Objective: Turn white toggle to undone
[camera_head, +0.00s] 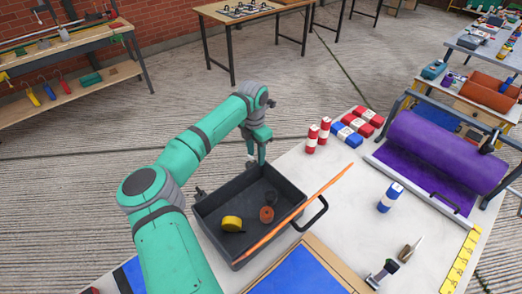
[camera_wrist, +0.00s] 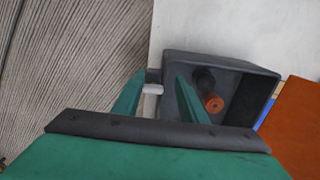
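A small white toggle (camera_wrist: 153,89) shows in the wrist view as a short pale bar lying crosswise, beside the outer wall of the dark tray (camera_wrist: 255,72). My gripper (camera_wrist: 160,76) is open, with one green finger on each side of the toggle. I cannot tell whether either finger touches it. In the head view my gripper (camera_head: 257,157) points down at the far edge of the dark tray (camera_head: 220,198). The toggle cannot be made out clearly there, and its base is hidden.
The tray holds a yellow roll (camera_head: 232,223) and an orange spool (camera_head: 266,214).

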